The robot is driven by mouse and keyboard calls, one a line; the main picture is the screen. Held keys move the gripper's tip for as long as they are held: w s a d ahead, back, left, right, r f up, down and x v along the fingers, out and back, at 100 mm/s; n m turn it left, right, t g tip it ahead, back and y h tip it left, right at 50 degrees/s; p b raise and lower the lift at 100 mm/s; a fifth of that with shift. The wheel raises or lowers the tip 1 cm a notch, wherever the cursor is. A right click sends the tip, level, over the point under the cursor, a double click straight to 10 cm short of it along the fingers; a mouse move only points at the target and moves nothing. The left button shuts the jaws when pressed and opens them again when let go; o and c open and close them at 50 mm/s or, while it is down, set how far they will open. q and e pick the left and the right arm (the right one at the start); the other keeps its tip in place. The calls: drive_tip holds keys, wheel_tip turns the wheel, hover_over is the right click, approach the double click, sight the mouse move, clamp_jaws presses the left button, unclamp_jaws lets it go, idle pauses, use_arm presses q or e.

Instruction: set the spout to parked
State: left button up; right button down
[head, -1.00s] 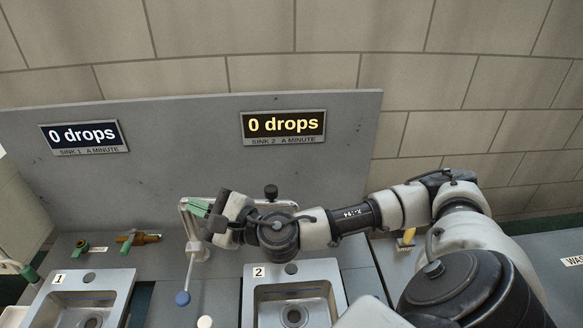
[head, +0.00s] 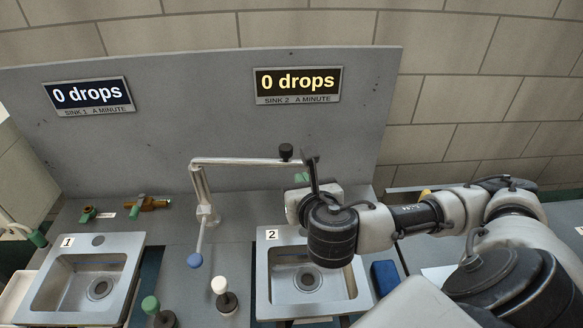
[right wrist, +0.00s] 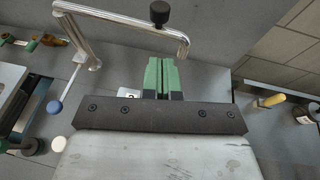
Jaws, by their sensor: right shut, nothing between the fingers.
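The chrome spout (head: 245,161) rises from a post (head: 203,195) left of sink 2 and runs to the right along the back panel. A black knob (head: 286,152) stands on its arm near the right end. The right wrist view shows the spout's down-turned end (right wrist: 184,48). My right gripper (head: 302,178) is shut and empty, close to the spout's right end in the head view, where it hides the tip. In the right wrist view its green fingers (right wrist: 161,76) are together below the spout's arm; contact cannot be told. My left gripper is not in view.
A lever with a blue ball (head: 195,261) hangs beside the post. Sink 2 (head: 262,290) lies in front, and sink 1 (head: 50,308) is at the left. White (head: 219,286) and green (head: 150,305) knobs stand between them. A brass fitting (head: 152,202) lies behind sink 1.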

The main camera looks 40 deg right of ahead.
sight(292, 147)
drive_tip(key=p+x, duration=0.1)
drive_tip(key=x, duration=0.2)
drive_tip(key=r+p+x, duration=0.1)
drive_tip(key=x, duration=0.2)
drive_tip(key=p+x, duration=0.1)
drive_tip(key=x, duration=0.2)
drive_tip(key=shift+w+d, duration=0.2)
drive_tip(key=shift+w, duration=0.25)
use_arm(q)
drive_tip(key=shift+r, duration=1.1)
use_arm(e)
drive_tip(key=shift+w+d+f, duration=0.1)
drive_tip(key=shift+w+d, duration=0.1)
drive_tip(key=shift+w, duration=0.3)
drive_tip(key=shift+w+d+p, duration=0.15)
drive_tip(key=shift+d+p, duration=0.05)
drive_tip(key=shift+p, duration=0.2)
drive_tip(key=shift+w+d+p, duration=0.7)
drive_tip(key=shift+w+d, duration=0.25)
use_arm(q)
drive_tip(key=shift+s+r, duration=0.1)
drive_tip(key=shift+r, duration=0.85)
